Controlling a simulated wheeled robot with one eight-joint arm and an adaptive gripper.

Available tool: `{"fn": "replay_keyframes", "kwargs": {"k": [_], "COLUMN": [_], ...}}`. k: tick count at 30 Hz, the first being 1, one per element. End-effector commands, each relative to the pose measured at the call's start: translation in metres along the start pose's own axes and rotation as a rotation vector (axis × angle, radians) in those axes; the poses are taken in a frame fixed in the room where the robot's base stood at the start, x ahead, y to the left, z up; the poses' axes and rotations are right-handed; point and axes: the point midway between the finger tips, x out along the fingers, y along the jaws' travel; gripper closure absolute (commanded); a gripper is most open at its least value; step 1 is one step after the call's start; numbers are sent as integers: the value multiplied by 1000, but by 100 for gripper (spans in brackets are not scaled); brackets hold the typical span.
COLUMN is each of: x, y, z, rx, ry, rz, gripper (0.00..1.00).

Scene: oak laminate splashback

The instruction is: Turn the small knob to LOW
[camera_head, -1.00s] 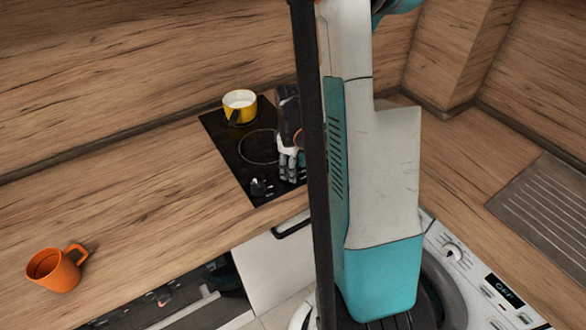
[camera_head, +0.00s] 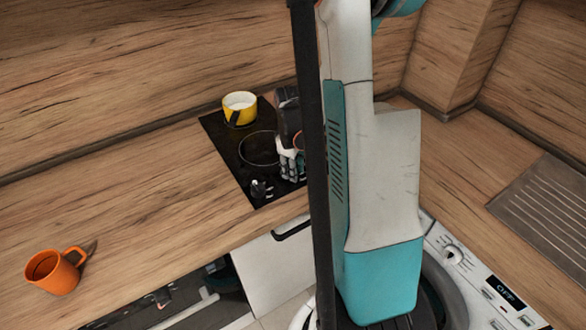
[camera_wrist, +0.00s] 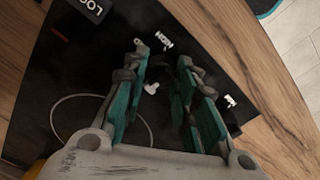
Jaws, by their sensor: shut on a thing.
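The black cooktop (camera_head: 228,150) is set in the wooden counter. My gripper (camera_head: 289,175) is low over its front right part in the head view. In the wrist view my gripper (camera_wrist: 164,60) has its teal-padded fingers on either side of a dark small knob (camera_wrist: 179,83), shut on it. The knob is mostly in shadow, and its pointer direction cannot be told. A white HIGH label (camera_wrist: 167,43) shows near the fingertips. Another white label (camera_wrist: 230,101) sits right of the right finger, too small to read. The head view hides the held knob behind my gripper.
Another knob (camera_head: 260,189) stands at the cooktop's front left. A yellow pot (camera_head: 240,108) sits at the cooktop's back. An orange mug (camera_head: 52,272) stands on the counter at left. A black block marked LOCK (camera_wrist: 90,8) shows at the wrist view's top.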

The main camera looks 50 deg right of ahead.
Motion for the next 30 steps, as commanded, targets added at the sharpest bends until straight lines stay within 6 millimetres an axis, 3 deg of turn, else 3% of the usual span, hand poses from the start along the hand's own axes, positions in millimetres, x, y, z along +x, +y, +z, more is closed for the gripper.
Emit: {"fn": "replay_keyframes", "kwargs": {"k": [21,30], "x": [1,0], "y": [0,1], "z": [-1,-2], "rx": [579,737], "ry": [-25,-32], "rz": [0,0], "gripper": [98,98]}}
